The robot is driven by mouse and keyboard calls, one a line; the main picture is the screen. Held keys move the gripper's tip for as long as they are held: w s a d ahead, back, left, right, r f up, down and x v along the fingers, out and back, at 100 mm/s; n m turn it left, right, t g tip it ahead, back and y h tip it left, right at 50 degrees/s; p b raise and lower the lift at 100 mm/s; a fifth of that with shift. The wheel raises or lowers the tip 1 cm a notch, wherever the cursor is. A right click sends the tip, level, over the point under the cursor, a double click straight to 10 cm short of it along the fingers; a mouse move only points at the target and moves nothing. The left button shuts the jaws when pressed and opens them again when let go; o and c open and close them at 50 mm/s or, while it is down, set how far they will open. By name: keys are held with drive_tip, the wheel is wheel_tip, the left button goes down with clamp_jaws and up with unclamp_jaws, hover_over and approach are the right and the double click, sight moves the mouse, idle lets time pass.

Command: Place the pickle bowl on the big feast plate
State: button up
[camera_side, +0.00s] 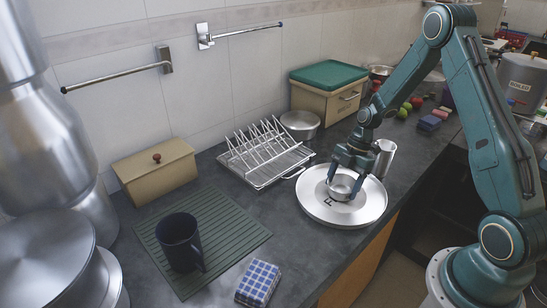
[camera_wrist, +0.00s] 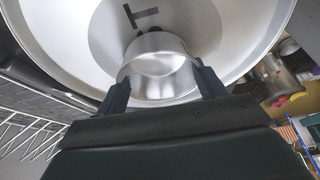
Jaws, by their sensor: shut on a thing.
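The pickle bowl (camera_side: 341,187) is a small round steel bowl. My gripper (camera_side: 345,182) is shut on it, with a finger on each side. The big feast plate (camera_side: 361,211) is a wide round steel plate with a raised rim and a dark mark on its floor. The bowl is over the inside of the plate, and I cannot tell whether it touches the plate's floor. In the wrist view the bowl (camera_wrist: 160,68) is between the two dark fingers (camera_wrist: 160,86), with the plate (camera_wrist: 75,50) around and behind it.
A steel dish rack (camera_side: 265,155) stands left of the plate, close to its rim. A steel cup (camera_side: 384,157) stands just behind the plate. A dark mug (camera_side: 179,243) is on a green ribbed mat (camera_side: 225,228). The counter's front edge runs close to the plate.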

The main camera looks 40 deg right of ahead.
drive_tip(key=shift+f, duration=0.15)
drive_tip(key=o, duration=1)
drive_tip(key=shift+c, duration=0.2)
drive_tip(key=v, duration=1.2)
